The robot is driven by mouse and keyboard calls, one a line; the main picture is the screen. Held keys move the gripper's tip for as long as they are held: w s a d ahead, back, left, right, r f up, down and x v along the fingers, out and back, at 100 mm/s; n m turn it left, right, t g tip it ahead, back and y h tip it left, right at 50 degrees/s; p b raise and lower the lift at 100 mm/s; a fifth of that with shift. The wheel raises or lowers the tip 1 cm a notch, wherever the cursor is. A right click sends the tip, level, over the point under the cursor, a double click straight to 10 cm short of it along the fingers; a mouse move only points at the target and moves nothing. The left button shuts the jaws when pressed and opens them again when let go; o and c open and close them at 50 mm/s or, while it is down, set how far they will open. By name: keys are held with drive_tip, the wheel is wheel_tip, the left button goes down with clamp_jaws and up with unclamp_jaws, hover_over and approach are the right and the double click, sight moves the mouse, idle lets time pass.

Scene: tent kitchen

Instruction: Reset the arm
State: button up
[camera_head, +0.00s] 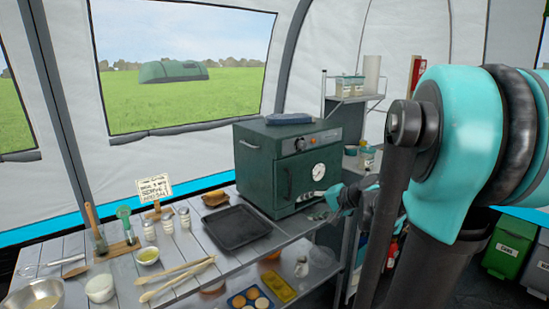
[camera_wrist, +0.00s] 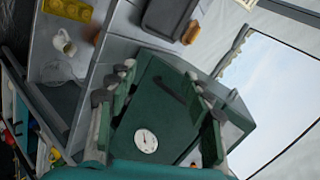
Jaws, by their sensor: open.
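My gripper (camera_head: 332,201) is in front of the right part of the green oven (camera_head: 262,163), close to its dial; I cannot tell whether it touches. In the wrist view, the fingers of my gripper (camera_wrist: 160,84) are spread apart with nothing seen between them but the oven (camera_wrist: 163,110) behind. The oven's door looks shut, and its round white dial also shows there. My teal and black arm fills the right of the head view and hides part of the room.
A black tray (camera_head: 237,228) lies on the slatted table (camera_head: 125,275), left of the oven. Shakers, bowls and wooden utensils stand farther left. A lower shelf holds a yellow tray (camera_head: 278,287) and a white jug (camera_head: 301,267). A metal shelf rack (camera_head: 352,98) stands right of the oven.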

drive_tip(key=s+d+f+n+g+h, duration=0.2)
drive_tip(key=s+f+n+h, duration=0.1)
drive_tip(key=s+f, duration=0.5)
drive_tip(key=s+d+f+n+g+h, duration=0.2)
drive_tip(key=s+f+h, duration=0.3)
drive_tip(key=s+f, duration=0.3)
drive_tip(key=s+d+n, duration=0.1)
drive_tip(key=s, duration=0.2)
drive_tip(key=shift+s+d+n, duration=0.2)
drive_tip(key=shift+s+n, duration=0.15)
drive_tip(key=shift+n, duration=0.05)
drive_tip(key=shift+w, duration=0.1)
